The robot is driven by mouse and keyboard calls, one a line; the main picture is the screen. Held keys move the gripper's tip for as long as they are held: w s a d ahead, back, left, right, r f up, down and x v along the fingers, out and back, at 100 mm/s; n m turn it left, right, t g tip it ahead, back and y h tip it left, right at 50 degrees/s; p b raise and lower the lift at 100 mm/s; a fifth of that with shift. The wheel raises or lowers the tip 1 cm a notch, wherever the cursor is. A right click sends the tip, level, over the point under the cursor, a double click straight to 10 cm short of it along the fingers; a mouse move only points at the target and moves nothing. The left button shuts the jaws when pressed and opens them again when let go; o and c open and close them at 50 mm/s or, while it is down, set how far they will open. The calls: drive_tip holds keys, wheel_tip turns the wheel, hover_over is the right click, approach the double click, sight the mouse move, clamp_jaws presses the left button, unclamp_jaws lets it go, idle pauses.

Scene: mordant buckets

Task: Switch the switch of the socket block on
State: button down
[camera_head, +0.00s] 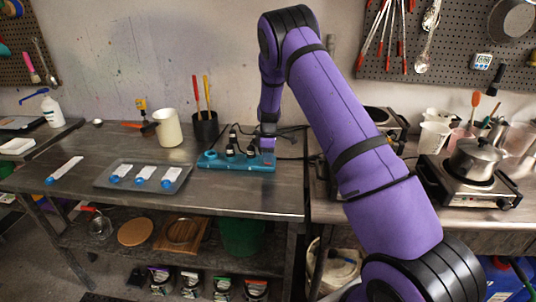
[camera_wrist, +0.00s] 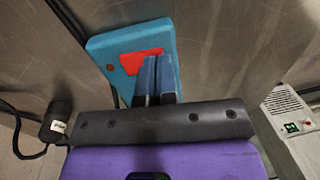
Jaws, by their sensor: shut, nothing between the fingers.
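The blue socket block (camera_head: 222,162) lies on the steel table, with dark plugs (camera_head: 232,148) in its left and middle part. In the wrist view, one end of the block (camera_wrist: 104,52) shows with a red switch (camera_wrist: 138,62) on it. My gripper (camera_head: 264,154) is over the right end of the block. In the wrist view, my gripper's (camera_wrist: 157,64) blue fingers are together with nothing between them. They overlap the right part of the red switch and hide it. I cannot tell whether they touch it, nor which way the switch is set.
A dark cup with red and yellow sticks (camera_head: 205,126) and a white jug (camera_head: 168,128) stand behind and left of the block. A grey tray (camera_head: 122,168) lies left. A hot plate with a pot (camera_head: 474,160) stands right. Black cables run behind the block.

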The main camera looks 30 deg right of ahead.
drive_tip(key=shift+s+f, duration=0.1)
drive_tip(key=shift+f, duration=0.1)
idle(0.3)
drive_tip(key=shift+w+d+r, duration=0.35)
drive_tip(key=shift+w+d, duration=0.05)
drive_tip(key=shift+w, duration=0.25)
drive_tip(key=shift+r, duration=0.1)
drive_tip(key=shift+a+r, duration=0.1)
drive_tip(key=shift+r, duration=0.2)
wheel_tip(320, 180, up, 13)
drive_tip(key=s, duration=0.1)
drive_tip(key=shift+s+a, duration=0.2)
drive_tip(key=shift+a, duration=0.2)
